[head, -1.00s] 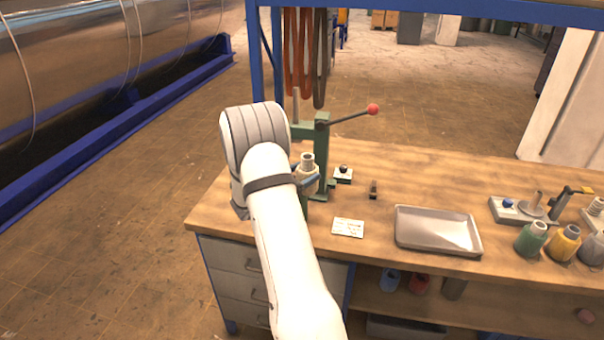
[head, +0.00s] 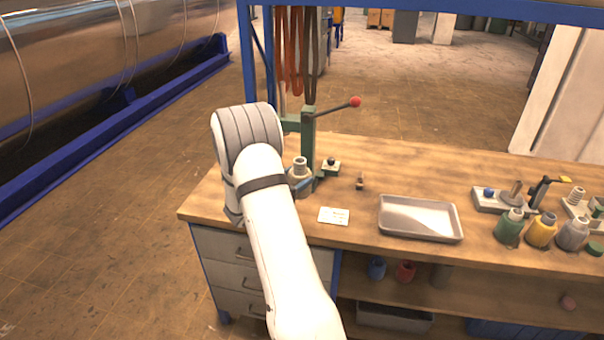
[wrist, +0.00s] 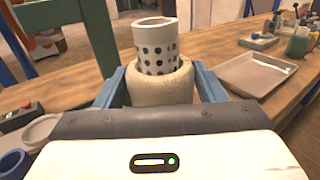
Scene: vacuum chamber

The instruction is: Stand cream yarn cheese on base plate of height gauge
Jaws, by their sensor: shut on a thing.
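The cream yarn cheese (head: 299,175) is wound on a pale perforated tube. In the wrist view the cheese (wrist: 160,87) stands upright between the two blue fingers of my gripper (wrist: 160,90), which is shut on it. In the head view my gripper (head: 301,185) is at the bench's left end, largely hidden by my white arm. I cannot tell how far the cheese is above the bench. What looks like the height gauge (head: 487,206), a grey base plate with a blue knob, round disc, pin and dark post, stands at the right of the bench.
A green press (head: 308,140) with a red-balled lever stands close behind my gripper. A metal tray (head: 420,232) and a white card (head: 333,216) lie mid-bench. Green (head: 509,228), yellow (head: 541,231) and grey (head: 573,234) yarn cones stand in front of the gauge. A small block (head: 331,167) is nearby.

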